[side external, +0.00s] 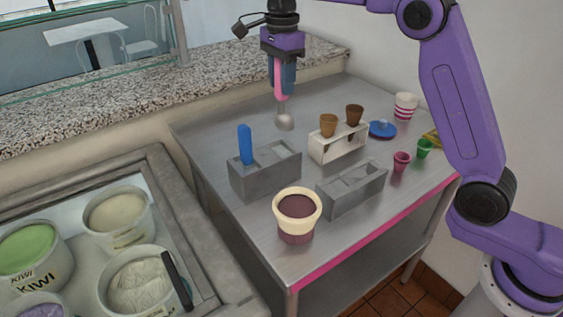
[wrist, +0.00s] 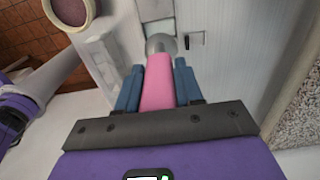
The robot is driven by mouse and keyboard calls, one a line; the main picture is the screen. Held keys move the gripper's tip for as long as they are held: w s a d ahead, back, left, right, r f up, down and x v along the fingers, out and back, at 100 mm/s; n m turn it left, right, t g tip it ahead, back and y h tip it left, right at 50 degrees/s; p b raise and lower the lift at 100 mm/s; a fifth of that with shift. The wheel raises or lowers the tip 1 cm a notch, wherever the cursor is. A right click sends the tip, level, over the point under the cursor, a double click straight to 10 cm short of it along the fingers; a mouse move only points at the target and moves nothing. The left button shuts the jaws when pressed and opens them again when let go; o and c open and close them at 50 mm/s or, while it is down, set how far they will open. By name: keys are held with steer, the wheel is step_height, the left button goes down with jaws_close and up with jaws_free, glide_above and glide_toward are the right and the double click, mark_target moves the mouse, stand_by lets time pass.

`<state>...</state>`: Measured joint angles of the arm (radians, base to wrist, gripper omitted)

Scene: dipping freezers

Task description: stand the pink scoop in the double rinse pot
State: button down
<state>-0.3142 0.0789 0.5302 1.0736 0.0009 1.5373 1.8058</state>
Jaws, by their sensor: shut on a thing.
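The pink scoop (side external: 284,120) has a pink handle and a round metal head. My gripper (side external: 281,90) is shut on the handle and holds the scoop upright, head down, above the table. In the wrist view the pink handle (wrist: 158,85) sits between my blue fingertips (wrist: 156,80), with the metal head beyond. Two grey two-compartment pots stand below: the left one (side external: 265,182) has a blue handle (side external: 245,145) standing in its left compartment, and its right compartment looks free. The right one (side external: 352,198) looks empty. I cannot tell which is the double rinse pot.
A cream-rimmed tub of brown ice cream (side external: 297,230) stands near the front edge. A white holder (side external: 338,145) carries brown cones. Pink (side external: 401,162) and green (side external: 424,148) cups, a blue dish (side external: 382,130) and striped cups (side external: 405,106) stand right. The freezer (side external: 150,230) is left.

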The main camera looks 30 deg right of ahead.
mark_target(282, 128)
steer(key=shift+f, duration=2.05)
steer(key=shift+f, duration=4.9)
steer(key=c, duration=0.6)
jaws_free()
steer(key=shift+c, duration=0.2)
step_height(282, 128, up, 17)
steer(key=shift+r, duration=0.2)
